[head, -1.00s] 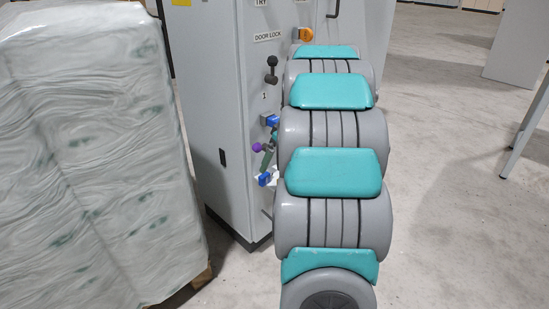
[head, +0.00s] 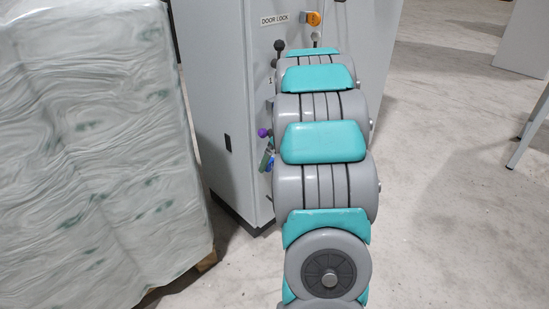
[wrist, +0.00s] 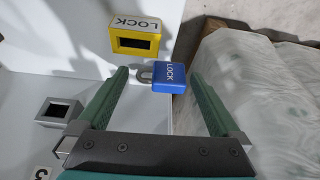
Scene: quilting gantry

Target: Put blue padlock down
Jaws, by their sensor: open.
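The blue padlock (wrist: 169,78) shows in the wrist view with LOCK on its face and its grey shackle pointing left. It appears between the tips of my gripper (wrist: 160,75). My gripper is open, with a visible gap on each side of the padlock. I cannot tell what bears the padlock, if anything. In the head view, a green finger of my gripper (head: 265,159) shows beside the grey cabinet (head: 225,100), and my arm hides most of the rest.
A yellow LOCK box (wrist: 134,40) with a dark slot is above the padlock in the wrist view. A grey slotted box (wrist: 58,112) is at left. A plastic-wrapped stack (head: 90,150) stands left of the cabinet. Bare floor (head: 440,220) lies to the right.

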